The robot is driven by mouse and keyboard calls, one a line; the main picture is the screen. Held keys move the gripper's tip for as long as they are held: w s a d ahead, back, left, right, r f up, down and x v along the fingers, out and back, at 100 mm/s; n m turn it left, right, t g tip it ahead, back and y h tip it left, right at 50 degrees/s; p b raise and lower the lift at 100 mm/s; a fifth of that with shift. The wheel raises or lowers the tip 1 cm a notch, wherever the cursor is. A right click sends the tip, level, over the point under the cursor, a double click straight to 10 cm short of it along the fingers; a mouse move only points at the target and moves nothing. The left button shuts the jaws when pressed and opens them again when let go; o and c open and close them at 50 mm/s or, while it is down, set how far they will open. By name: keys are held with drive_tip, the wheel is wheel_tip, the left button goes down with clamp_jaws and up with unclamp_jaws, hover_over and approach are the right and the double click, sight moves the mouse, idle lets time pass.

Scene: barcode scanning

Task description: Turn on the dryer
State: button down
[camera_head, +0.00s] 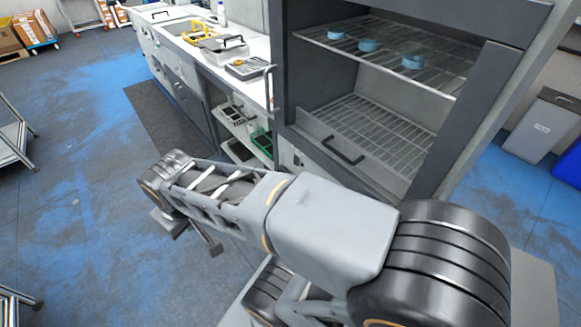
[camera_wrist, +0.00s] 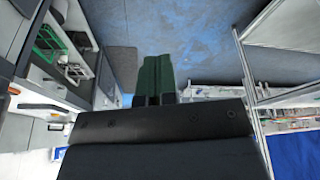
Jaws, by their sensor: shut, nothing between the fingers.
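A tall dark grey cabinet, which looks like the dryer, stands at the upper right in the head view; its frame (camera_head: 495,75) surrounds an open front. Inside are two wire racks, and the upper rack holds 3 small blue round dishes (camera_head: 368,45). A black handle (camera_head: 342,151) sits low at its front. I cannot make out a power switch. My gripper (camera_wrist: 158,60) is shut and empty in the wrist view, its dark green fingers together over the blue-grey floor. In the head view my arm reaches left, in front of the cabinet and apart from it.
A long white bench (camera_head: 258,47) with trays and a yellow item runs left of the cabinet, with shelves below holding a green crate (camera_head: 262,143). A grey bin (camera_head: 543,125) stands at the right. Metal cart frames (camera_head: 15,140) are at the left edge. The floor between is clear.

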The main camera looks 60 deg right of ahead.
sight(295, 164)
drive_tip(key=w+d+f+m+g+h+b, duration=0.1)
drive_tip(key=w+d+f+g+h+b, duration=0.2)
drive_tip(key=d, duration=0.9)
drive_tip(key=w+d+f+m+g+h+b, duration=0.1)
drive_tip(key=w+d+f+g+h+b, duration=0.2)
drive_tip(key=d+f+h+b, duration=0.4)
drive_tip(key=w+d+f+m+g+h+b, duration=0.1)
drive_tip(key=d+f+h+b, duration=0.4)
drive_tip(key=d+f+b, duration=0.7)
drive_tip(key=w+d+f+g, duration=0.1)
drive_tip(key=w+d+f, duration=0.1)
drive_tip(key=d+f, duration=0.3)
drive_tip(key=shift+w+d+f+m+g, duration=0.3)
drive_tip(key=shift+d+f+m+g, duration=0.1)
drive_tip(key=shift+f, duration=0.15)
drive_tip(key=b+x, duration=0.2)
drive_tip(key=x, duration=1.2)
drive_tip(key=shift+r, duration=0.15)
drive_tip(key=shift+w, duration=0.1)
